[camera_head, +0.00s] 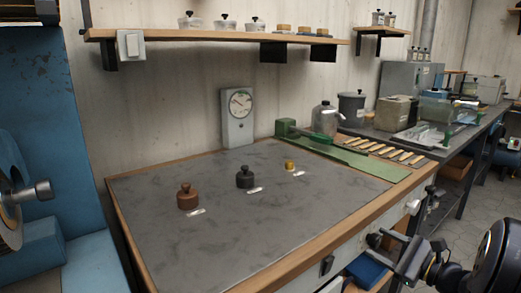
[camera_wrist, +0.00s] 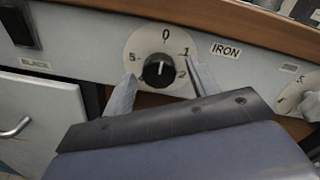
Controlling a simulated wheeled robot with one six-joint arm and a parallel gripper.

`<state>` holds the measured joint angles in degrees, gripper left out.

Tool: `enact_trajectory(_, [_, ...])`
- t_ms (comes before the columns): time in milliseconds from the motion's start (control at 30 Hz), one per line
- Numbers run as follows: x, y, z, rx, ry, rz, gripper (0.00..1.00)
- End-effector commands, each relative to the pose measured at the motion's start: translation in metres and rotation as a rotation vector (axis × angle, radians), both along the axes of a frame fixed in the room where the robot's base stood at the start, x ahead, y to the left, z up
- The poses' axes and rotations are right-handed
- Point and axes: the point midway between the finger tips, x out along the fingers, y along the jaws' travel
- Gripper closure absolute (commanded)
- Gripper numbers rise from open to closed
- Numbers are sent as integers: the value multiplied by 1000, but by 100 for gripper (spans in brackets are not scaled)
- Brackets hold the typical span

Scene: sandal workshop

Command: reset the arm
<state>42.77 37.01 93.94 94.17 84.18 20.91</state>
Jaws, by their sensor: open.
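My gripper (camera_wrist: 162,82) is open and empty in the wrist view. Its two pale fingers stand apart, one on each side of a black dial knob (camera_wrist: 158,71). I cannot tell whether either finger touches the dial plate. The knob's white mark points up, close to the 0. The dial plate shows 0, 1, 2 and 5, and an IRON label (camera_wrist: 226,50) is to its right. In the head view my gripper (camera_head: 387,244) is at the lower right, at the front panel of the bench (camera_head: 130,215). Its fingertips are small and partly unclear there.
A brown weight (camera_head: 187,198), a dark weight (camera_head: 245,178) and a small brass weight (camera_head: 290,166) stand on the bench top. A gauge (camera_head: 238,118) stands behind them. A second dial (camera_wrist: 300,92) and a drawer (camera_wrist: 40,120) flank the knob. A blue machine (camera_head: 40,120) stands left.

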Motion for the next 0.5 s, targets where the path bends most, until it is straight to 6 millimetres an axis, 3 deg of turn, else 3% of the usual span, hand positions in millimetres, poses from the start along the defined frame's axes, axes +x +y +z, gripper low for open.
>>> enact_trajectory(300, [-1,0,4,252,196,1,44])
enact_trajectory(500, [-32,-27,0,240,186,-4,44])
